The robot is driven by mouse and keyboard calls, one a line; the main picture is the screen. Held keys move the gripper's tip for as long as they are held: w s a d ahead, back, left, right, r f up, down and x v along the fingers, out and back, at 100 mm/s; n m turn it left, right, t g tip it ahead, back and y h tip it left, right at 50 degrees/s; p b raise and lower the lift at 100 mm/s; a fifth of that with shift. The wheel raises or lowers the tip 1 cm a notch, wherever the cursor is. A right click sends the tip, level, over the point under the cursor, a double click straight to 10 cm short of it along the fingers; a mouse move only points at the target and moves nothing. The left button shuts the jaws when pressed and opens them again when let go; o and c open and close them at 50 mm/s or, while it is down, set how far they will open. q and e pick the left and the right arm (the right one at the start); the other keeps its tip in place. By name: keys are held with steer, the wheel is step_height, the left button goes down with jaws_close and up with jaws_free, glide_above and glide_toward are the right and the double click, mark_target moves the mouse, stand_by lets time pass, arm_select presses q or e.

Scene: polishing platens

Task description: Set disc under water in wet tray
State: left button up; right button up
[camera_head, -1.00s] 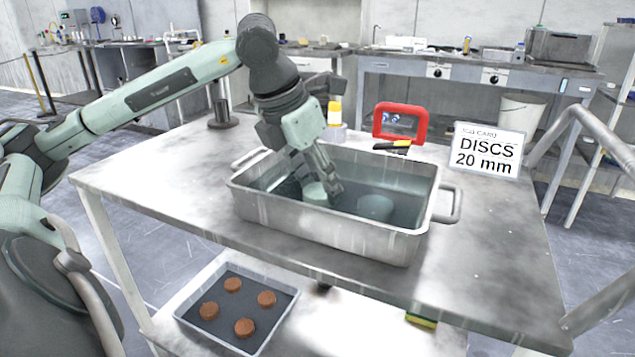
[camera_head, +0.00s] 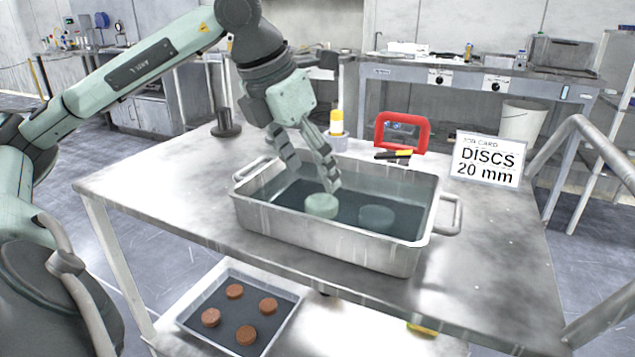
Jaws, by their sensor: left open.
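A metal wet tray (camera_head: 330,238) with side handles stands on the steel table and holds water. A pale green disc (camera_head: 321,206) lies in the tray near its middle. A second, duller round shape (camera_head: 376,218) shows to its right and looks to be under the water. My left gripper (camera_head: 315,180) is open above the tray, fingers pointing down, with one fingertip just above or beside the pale disc. I cannot tell whether that fingertip touches it. My right gripper is not in view.
A lower white tray (camera_head: 192,335) holds several brown discs. The table's right side is clear.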

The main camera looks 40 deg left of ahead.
arm_select(q)
steer(key=p+v, duration=0.1)
steer(key=v, duration=0.5)
steer(key=shift+r, duration=0.2)
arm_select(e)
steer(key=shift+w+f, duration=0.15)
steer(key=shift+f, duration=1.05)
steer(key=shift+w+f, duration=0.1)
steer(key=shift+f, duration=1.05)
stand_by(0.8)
